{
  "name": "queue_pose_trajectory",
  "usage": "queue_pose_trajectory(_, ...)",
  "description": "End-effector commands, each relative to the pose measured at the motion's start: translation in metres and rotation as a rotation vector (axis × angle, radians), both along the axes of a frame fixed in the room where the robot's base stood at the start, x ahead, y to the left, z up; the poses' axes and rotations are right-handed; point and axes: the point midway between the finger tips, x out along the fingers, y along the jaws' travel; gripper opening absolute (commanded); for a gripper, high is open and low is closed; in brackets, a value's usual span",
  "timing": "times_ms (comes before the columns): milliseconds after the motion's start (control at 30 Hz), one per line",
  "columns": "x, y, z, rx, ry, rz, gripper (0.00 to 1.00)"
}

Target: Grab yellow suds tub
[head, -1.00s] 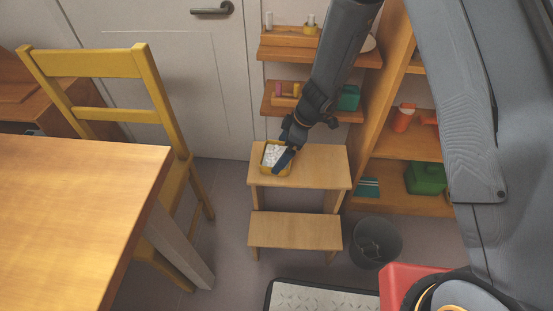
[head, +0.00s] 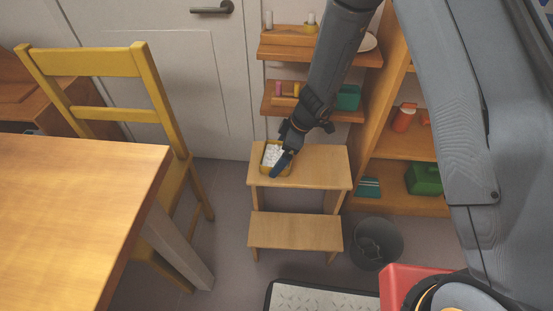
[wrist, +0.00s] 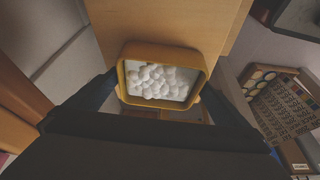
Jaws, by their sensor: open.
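The yellow suds tub (head: 265,168) is a small yellow box filled with white foam. It sits on the top step of the wooden step stool (head: 318,165), at its left side. In the wrist view the tub (wrist: 193,57) is upright near the middle, with its yellow rim in full view and its lower side partly hidden. My gripper (head: 281,166) is open at the tub's right front side in the head view. In the wrist view its fingers (wrist: 158,103) lie to the left and right of the tub's near end. Whether they touch it I cannot tell.
A yellow chair (head: 113,115) and wooden table (head: 75,200) stand to the left. Wall shelves (head: 345,114) and a bookcase (head: 400,145) rise behind and to the right. A dark bin (head: 376,243) stands right of the stool. The lower step (head: 295,231) is bare.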

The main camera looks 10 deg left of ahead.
Motion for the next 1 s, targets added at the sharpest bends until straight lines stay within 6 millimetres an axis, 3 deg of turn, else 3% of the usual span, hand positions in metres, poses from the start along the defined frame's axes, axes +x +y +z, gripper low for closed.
queue_pose_trajectory(967, -0.0002, 0.0, -0.0031, 0.0, 0.0, 0.0, 1.0)
queue_pose_trajectory(1000, -0.0002, 0.0, -0.0031, 0.0, 0.0, 0.0, 0.97)
